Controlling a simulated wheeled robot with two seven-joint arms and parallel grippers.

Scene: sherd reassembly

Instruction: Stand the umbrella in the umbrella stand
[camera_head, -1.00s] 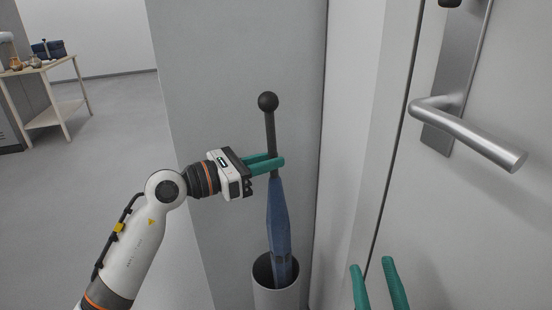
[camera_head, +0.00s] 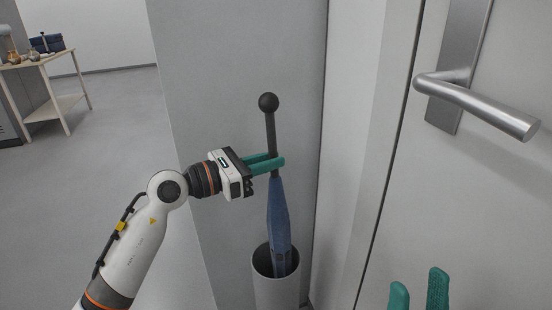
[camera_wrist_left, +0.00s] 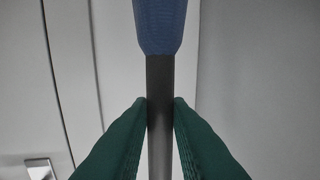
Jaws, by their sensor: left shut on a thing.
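The umbrella (camera_head: 278,215) is blue with a dark shaft and a round black knob on top. It is near upright, with its lower end inside the mouth of the grey cylindrical umbrella stand (camera_head: 277,294); its tip is hidden inside. My left gripper (camera_head: 279,164) is shut on the dark shaft just above the blue cloth. The left wrist view shows both green fingers (camera_wrist_left: 160,102) pressed on the shaft, with the blue cloth (camera_wrist_left: 160,25) beyond. My right gripper (camera_head: 419,292) shows only its two green fingertips at the bottom right, apart with nothing between them.
A grey wall (camera_head: 235,80) stands close behind the umbrella and stand. A white door (camera_head: 480,200) with a metal lever handle (camera_head: 480,105) is on the right. A wooden table (camera_head: 45,62) with small pots and a dark blue box stands far left. Open floor lies at the left.

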